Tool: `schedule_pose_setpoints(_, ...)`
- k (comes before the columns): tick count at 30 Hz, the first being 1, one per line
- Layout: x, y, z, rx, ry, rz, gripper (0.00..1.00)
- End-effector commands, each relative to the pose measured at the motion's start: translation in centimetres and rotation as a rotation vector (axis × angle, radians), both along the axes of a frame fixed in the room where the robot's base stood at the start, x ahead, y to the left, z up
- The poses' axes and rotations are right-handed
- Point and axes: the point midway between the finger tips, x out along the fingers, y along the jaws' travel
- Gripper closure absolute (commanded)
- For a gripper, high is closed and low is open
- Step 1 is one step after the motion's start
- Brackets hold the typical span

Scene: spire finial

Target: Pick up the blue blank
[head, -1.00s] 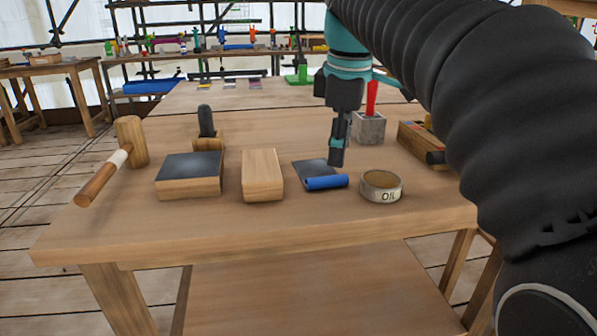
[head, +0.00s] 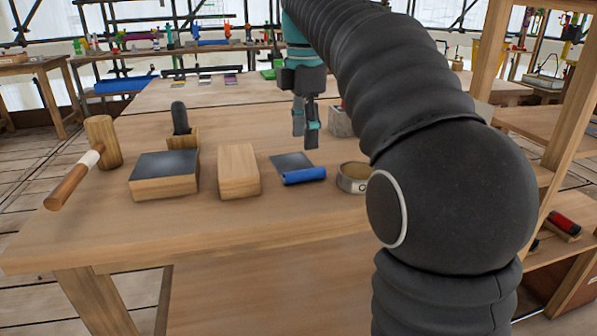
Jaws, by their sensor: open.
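The blue blank (head: 304,176) is a small blue cylinder lying on its side on the wooden bench, at the front edge of a dark square pad (head: 290,160). My gripper (head: 306,141) points down above and behind the blue blank. Its two fingers are apart with nothing between them. From this view I cannot tell the exact height of the fingertips, but they appear clear of the blank.
An oil tin (head: 353,178) stands just right of the blank, partly hidden by my arm. A grey block (head: 340,122) stands behind. The bench front is clear.

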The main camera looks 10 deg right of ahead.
Motion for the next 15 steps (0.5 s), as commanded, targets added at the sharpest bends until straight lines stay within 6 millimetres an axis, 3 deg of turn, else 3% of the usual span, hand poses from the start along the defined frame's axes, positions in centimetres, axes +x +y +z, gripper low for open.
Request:
schedule_pose_setpoints(3,0.0,0.0,-1.9,0.0,0.0,0.0,0.46)
schedule_pose_setpoints(11,0.1,0.0,-3.5,0.0,0.0,-0.001,0.46)
schedule_pose_setpoints(15,0.3,-0.1,-5.4,0.0,0.002,-0.001,0.46)
